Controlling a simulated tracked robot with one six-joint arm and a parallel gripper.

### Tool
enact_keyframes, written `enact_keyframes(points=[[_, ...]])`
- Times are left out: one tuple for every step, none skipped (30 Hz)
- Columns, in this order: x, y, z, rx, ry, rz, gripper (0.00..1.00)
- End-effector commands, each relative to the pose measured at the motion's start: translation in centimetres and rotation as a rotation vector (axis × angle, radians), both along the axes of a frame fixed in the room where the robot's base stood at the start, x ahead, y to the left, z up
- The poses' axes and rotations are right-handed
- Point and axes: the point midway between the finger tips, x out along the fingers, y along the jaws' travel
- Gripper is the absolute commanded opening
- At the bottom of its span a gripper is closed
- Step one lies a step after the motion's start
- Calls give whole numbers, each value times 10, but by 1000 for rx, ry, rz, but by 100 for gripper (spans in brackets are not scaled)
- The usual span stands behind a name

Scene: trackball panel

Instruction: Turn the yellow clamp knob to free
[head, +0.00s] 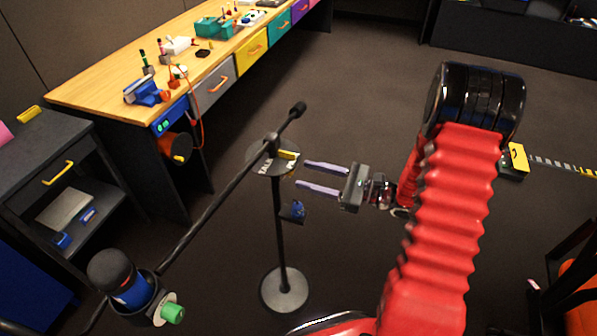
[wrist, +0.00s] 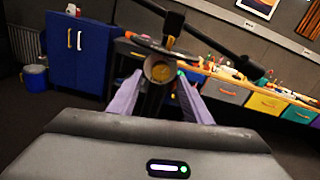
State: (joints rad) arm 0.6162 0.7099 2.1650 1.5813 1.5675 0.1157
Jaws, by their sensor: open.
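The yellow clamp knob (head: 288,154) shows as a small yellow bar at the dark joint on top of the floor stand (head: 279,230), where the long black boom crosses. My gripper (head: 302,175) is open and empty just right of the stand, its two pale purple fingers pointing left at it, a little below the knob in the picture. In the wrist view, a round dull-yellow face in a grey ring (wrist: 161,69) shows between the fingertips (wrist: 160,82); I cannot tell for sure that it is the knob. No contact is visible.
The black boom (head: 225,190) slants across, with a dark, blue-banded cylinder (head: 130,290) and green knob (head: 172,313) at its lower end. A small blue-black part (head: 293,211) hangs on the pole. A wooden workbench (head: 100,88) stands behind left. Floor behind the stand is clear.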

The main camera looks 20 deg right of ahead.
Motion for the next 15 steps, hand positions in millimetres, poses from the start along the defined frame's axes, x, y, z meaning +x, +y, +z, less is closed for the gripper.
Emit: enact_keyframes(points=[[4, 7, 0, 0, 0, 3, 45], [6, 10, 0, 0, 0, 3, 45], [9, 15, 0, 0, 0, 3, 45], [11, 17, 0, 1, 0, 2, 45], [14, 20, 0, 0, 0, 3, 45], [16, 24, 0, 0, 0, 3, 45], [18, 26, 0, 1, 0, 2, 45], [20, 28, 0, 1, 0, 1, 45], [21, 30, 0, 1, 0, 1, 45], [22, 31, 0, 1, 0, 1, 45], [23, 33, 0, 0, 1, 1, 45], [24, 34, 0, 0, 1, 1, 45], [25, 34, 0, 1, 1, 0, 45], [25, 35, 0, 1, 1, 0, 45], [25, 35, 0, 1, 1, -1, 45]])
